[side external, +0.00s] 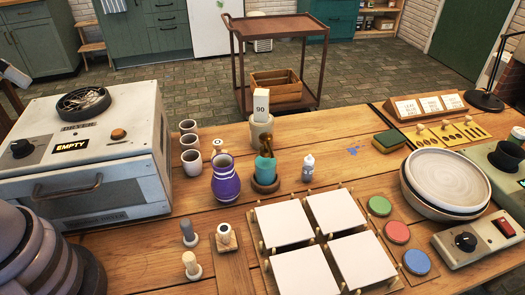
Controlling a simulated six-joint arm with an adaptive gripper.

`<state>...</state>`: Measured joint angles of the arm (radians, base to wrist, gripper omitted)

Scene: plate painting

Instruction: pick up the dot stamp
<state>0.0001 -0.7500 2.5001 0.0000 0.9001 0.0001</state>
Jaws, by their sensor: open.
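Several small stamp-like pieces stand at the front left of the wooden table in the side external view. My gripper is not visible; only my grey arm shows at the lower left.
A purple striped vase (226,183) stands behind the stamps, beside a teal cup (265,170). White square tiles (336,211) on a pegged rack are to the right, then green (379,206), red and blue pads. A kiln-like box (100,150) marked EMPTY fills the left.

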